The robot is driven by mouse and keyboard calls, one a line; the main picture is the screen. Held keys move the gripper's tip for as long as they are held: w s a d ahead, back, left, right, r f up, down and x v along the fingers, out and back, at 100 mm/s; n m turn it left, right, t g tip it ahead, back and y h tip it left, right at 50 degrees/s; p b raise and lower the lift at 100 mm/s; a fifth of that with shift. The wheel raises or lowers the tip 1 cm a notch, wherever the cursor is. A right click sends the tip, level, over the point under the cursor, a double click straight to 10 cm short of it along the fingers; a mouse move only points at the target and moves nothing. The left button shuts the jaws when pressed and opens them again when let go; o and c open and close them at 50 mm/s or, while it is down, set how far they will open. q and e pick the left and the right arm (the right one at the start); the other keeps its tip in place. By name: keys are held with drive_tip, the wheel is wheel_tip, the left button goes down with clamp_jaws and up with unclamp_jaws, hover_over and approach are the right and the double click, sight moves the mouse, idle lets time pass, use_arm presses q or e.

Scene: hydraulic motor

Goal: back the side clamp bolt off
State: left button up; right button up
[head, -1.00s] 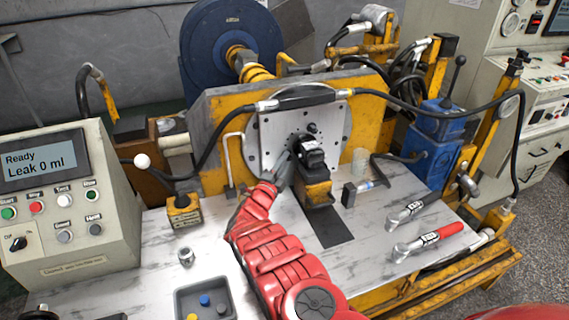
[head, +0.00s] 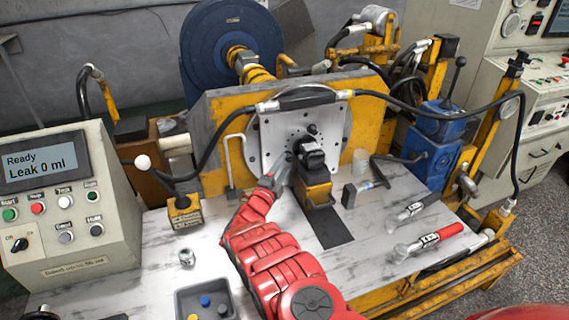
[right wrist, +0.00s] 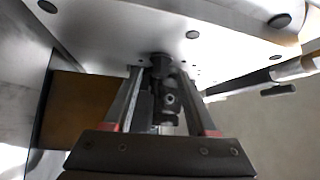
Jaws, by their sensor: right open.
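The black hydraulic motor (head: 310,152) sits on a yellow block (head: 317,192) in front of the pale mounting plate (head: 270,135). My right gripper (head: 284,168) is just left of the motor, near the plate. In the right wrist view my right gripper (right wrist: 166,103) is open, with the dark motor (right wrist: 168,98) showing between and beyond its fingers under the plate (right wrist: 150,35). I cannot make out the side clamp bolt for certain, nor whether the fingers touch anything. My left gripper is out of view.
A control box (head: 85,240) reading "Ready, Leak 0 ml" stands left. A grey tray (head: 233,308) and a small metal fitting (head: 187,257) lie at the front. Two wrenches, one red-handled (head: 440,236), lie right. A black hose (head: 435,110) arches behind.

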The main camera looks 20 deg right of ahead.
drive_tip(key=p+v, duration=0.3)
drive_tip(key=v, duration=1.2)
drive_tip(key=shift+s+a+p, duration=0.2)
drive_tip(key=shift+s+p, duration=0.05)
drive_tip(key=shift+p, duration=0.1)
